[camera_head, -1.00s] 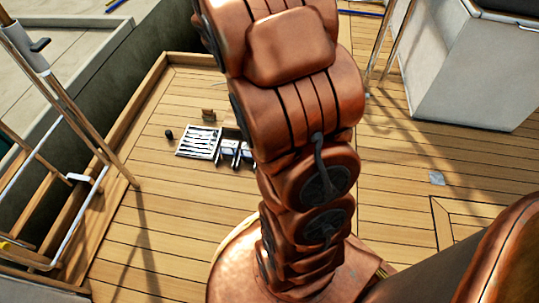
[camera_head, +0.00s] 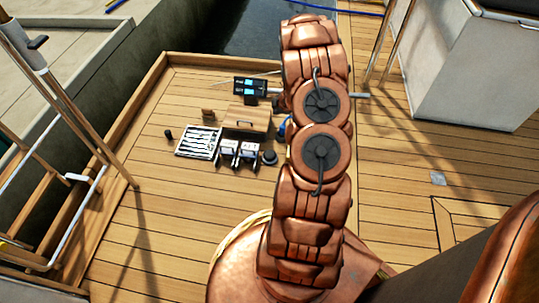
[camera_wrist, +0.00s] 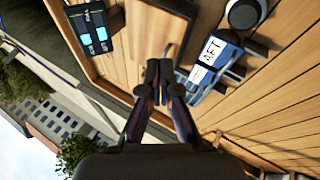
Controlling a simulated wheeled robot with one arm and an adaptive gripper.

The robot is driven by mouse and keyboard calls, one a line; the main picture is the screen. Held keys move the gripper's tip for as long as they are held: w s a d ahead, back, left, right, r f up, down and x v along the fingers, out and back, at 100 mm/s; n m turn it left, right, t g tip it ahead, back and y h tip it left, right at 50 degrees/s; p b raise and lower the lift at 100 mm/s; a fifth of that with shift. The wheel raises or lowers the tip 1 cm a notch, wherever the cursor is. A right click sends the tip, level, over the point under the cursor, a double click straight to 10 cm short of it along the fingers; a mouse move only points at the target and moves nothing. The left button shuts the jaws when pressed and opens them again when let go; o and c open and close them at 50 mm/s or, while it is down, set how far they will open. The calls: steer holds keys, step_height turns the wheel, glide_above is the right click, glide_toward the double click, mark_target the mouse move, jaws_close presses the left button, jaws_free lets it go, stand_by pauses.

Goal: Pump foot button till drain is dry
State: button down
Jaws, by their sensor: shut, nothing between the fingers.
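A low round dark button-like thing (camera_head: 269,157) stands on the teak deck. My gripper (camera_wrist: 160,80) is shut and empty, pointing between the wooden box and the AFT unit, apart from the round thing. My arm hides it in the head view. A small grey plate (camera_head: 437,178) lies on the right deck; I cannot tell if it is the drain.
A wooden box with a handle (camera_head: 246,118) and a black unit with two blue displays (camera_head: 250,87) stand behind. A white tray of tools (camera_head: 199,142) is to the left. A white locker (camera_head: 455,70) stands at right. The deck at front left is clear.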

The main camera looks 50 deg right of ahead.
mark_target(271, 155)
steer(key=s+a+f+n+t+y, duration=0.2)
steer(key=a+f+y, duration=0.2)
steer(key=f, duration=0.6)
steer(key=shift+a+n+t+y, duration=0.3)
steer(key=shift+a+t, duration=0.1)
steer(key=shift+a, duration=0.65)
steer(key=shift+s+f, duration=0.1)
steer(key=shift+f+b, duration=1.8)
steer(key=shift+f, duration=2.5)
steer(key=shift+f, duration=0.1)
steer(key=shift+f+b, duration=0.3)
steer(key=shift+f, duration=0.05)
